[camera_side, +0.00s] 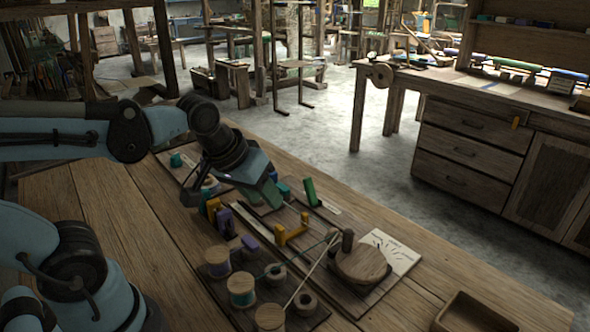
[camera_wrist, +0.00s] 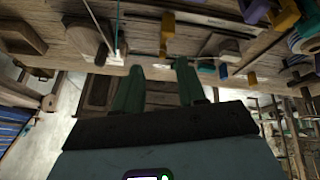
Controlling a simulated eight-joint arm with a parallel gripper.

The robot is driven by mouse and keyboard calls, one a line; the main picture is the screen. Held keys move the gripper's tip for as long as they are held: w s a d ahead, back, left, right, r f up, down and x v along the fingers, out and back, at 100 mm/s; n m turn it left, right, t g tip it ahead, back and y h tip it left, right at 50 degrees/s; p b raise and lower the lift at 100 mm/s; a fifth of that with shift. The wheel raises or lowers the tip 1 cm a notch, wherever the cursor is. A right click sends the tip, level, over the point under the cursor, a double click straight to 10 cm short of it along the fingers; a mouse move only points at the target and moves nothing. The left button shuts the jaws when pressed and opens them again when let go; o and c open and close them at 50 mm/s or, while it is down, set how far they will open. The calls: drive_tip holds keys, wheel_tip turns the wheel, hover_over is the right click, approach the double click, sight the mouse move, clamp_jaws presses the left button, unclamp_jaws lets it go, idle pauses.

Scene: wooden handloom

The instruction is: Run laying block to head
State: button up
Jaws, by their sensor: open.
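My gripper (camera_side: 270,194) is over the far part of a wooden board on the bench, its green fingers angled down. In the wrist view its two fingers (camera_wrist: 158,85) are apart with nothing between them. A yellow bracket-shaped piece (camera_side: 290,231) stands on the board, nearer the camera than my gripper; a yellow piece also shows in the wrist view (camera_wrist: 167,32). A round wooden disc (camera_side: 361,263) with a dark upright peg is at the board's near end, with pale strands close by. I cannot tell which piece is the laying block or which end is the head.
Thread spools (camera_side: 242,290) stand in front of the board. Purple and yellow blocks (camera_side: 224,220) are left of it, and an upright green piece (camera_side: 310,192) is beyond. A white card (camera_side: 392,252) lies by the disc. A wooden tray (camera_side: 470,314) sits at lower right.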

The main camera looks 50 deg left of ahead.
sight(280, 226)
drive_tip(key=w+a+n+g, duration=0.1)
drive_tip(key=w+n+g, duration=0.45)
drive_tip(key=n, duration=0.85)
drive_tip(key=f, duration=1.2)
drive_tip(key=shift+s+a, duration=0.1)
drive_tip(key=shift+s, duration=0.2)
drive_tip(key=shift+c, duration=0.4)
clamp_jaws()
